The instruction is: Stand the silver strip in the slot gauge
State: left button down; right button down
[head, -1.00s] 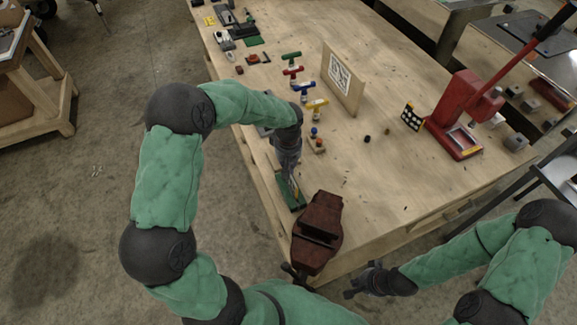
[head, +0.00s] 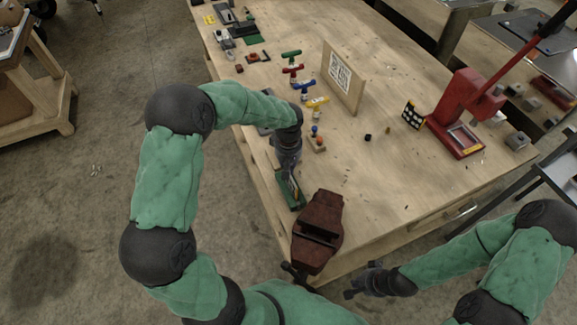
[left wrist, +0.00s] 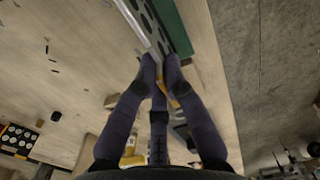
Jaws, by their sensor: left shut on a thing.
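My left gripper (left wrist: 162,66) is shut on the near end of the silver strip (left wrist: 133,18), which runs up out of the left wrist view. In the head view this green piece (head: 291,192) lies near the table's front left edge, below my left gripper (head: 287,172), with the strip barely visible there. I cannot tell whether the strip sits in a slot. My right gripper (head: 366,281) is open and empty in front of the table.
A dark red-brown vise (head: 318,232) stands at the table corner, close to the green piece. Coloured T-handles (head: 292,70) and a board with a printed code (head: 341,75) stand behind. A red press (head: 462,110) is at right. The middle of the table is mostly clear.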

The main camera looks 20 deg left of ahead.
pick_arm(q)
jog(key=shift+f+b, duration=1.15)
jog(key=shift+f, duration=0.3)
jog(key=c, duration=1.2)
grip_release()
jog(key=shift+c, duration=0.2)
notch_tip(320, 180, up, 12)
